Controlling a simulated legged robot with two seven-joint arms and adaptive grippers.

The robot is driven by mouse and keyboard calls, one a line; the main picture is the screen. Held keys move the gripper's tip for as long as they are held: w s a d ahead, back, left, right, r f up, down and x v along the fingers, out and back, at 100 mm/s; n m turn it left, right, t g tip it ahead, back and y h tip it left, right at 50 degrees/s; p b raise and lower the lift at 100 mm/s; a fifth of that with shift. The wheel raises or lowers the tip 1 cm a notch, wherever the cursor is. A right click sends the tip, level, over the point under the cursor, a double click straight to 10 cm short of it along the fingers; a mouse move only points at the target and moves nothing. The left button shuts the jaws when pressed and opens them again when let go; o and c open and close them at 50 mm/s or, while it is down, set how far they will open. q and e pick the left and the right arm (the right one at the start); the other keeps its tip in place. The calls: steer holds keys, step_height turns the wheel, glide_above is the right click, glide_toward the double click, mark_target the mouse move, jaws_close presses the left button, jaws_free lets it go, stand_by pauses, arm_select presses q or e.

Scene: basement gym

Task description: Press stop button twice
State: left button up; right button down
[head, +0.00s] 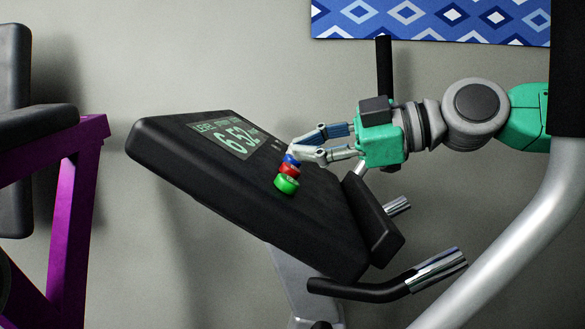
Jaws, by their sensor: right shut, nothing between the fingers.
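A black console (240,205) is tilted in the middle of the head view. My right gripper (293,150) comes in from the right and is shut and empty. My left gripper is not in view.
A black handlebar with metal grip (436,270) sticks out at the lower right, with a thick silver frame tube (520,240) beside it. A purple-framed machine (75,220) with black pads stands at the left. A blue patterned panel (430,20) is on the wall.

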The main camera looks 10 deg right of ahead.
stand_by(0.8)
steer(key=shift+a+f+b, duration=0.25)
steer(key=shift+f+b, duration=0.05)
steer(key=shift+a+f+b, duration=0.2)
steer(key=shift+f+b, duration=0.1)
steer(key=shift+f, duration=0.1)
stand_by(0.7)
steer(key=shift+r, duration=0.1)
steer(key=shift+s+d+r+p, duration=0.1)
steer(key=shift+d+r+p, duration=0.35)
steer(key=shift+r+p, duration=0.15)
steer(key=d+r+p, duration=0.1)
steer(key=r+p, duration=0.1)
steer(key=r, duration=0.1)
steer(key=d+r+p, duration=0.1)
steer(key=shift+s+d+r, duration=0.2)
steer(key=shift+s+d, duration=0.1)
steer(key=shift+s, duration=0.05)
stand_by(0.5)
